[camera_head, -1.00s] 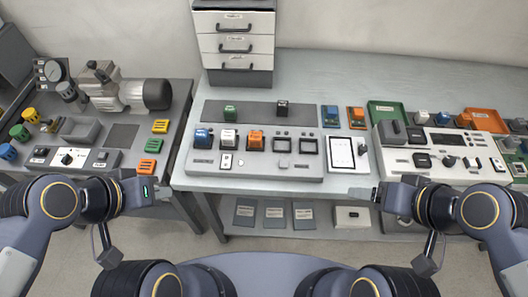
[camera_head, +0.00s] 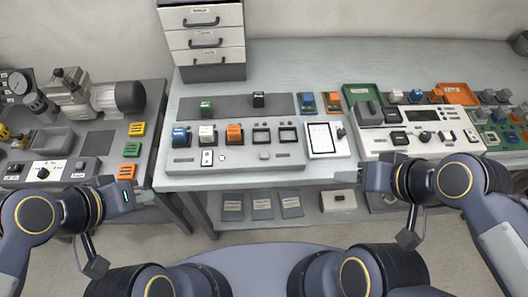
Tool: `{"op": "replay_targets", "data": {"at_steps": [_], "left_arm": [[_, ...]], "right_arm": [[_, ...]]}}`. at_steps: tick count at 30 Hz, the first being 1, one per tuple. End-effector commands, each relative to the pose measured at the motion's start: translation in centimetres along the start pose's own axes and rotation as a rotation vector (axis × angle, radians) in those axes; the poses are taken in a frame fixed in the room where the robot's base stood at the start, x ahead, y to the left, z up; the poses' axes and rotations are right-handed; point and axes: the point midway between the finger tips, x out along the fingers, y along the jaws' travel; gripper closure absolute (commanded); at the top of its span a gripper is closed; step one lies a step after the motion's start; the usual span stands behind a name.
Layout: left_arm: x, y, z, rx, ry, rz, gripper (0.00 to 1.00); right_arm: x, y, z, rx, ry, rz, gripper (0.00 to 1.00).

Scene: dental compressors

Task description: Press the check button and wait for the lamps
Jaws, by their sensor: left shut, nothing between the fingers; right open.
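A long light-grey panel (camera_head: 240,177) lies on the middle table. On it are a blue (camera_head: 181,137), a white (camera_head: 207,135) and an orange block (camera_head: 235,134), empty dark-framed slots (camera_head: 262,136), a small white switch plate (camera_head: 207,158) and a small round light button (camera_head: 222,157). I cannot read which control is the check button, and no lamp is clearly lit. My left gripper (camera_head: 147,197) is shut and empty in front of the left table. My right gripper (camera_head: 347,177) is open and empty at the middle table's front edge. Neither touches a control.
A white instrument panel (camera_head: 415,150) with a display stands on the right, by a green tray (camera_head: 362,91) and an orange tray (camera_head: 456,92). A white tablet (camera_head: 320,138) lies beside the middle panel. The left table holds a compressor motor (camera_head: 118,97) and a knob panel (camera_head: 43,170). Drawers (camera_head: 205,40) stand behind.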

Motion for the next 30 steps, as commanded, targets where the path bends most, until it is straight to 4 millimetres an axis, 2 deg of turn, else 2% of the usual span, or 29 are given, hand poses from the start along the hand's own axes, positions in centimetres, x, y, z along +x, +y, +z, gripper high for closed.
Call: {"op": "replay_targets", "data": {"at_steps": [1,9,12,30], "left_arm": [[0.0,0.0,0.0,0.0,0.0,0.0,1.0],[0.0,0.0,0.0,0.0,0.0,0.0,1.0],[0.0,0.0,0.0,0.0,0.0,0.0,1.0],[0.0,0.0,0.0,0.0,0.0,0.0,1.0]], "right_arm": [[0.0,0.0,0.0,0.0,0.0,0.0,0.55],[0.0,0.0,0.0,0.0,0.0,0.0,0.91],[0.0,0.0,0.0,0.0,0.0,0.0,1.0],[0.0,0.0,0.0,0.0,0.0,0.0,1.0]]}}
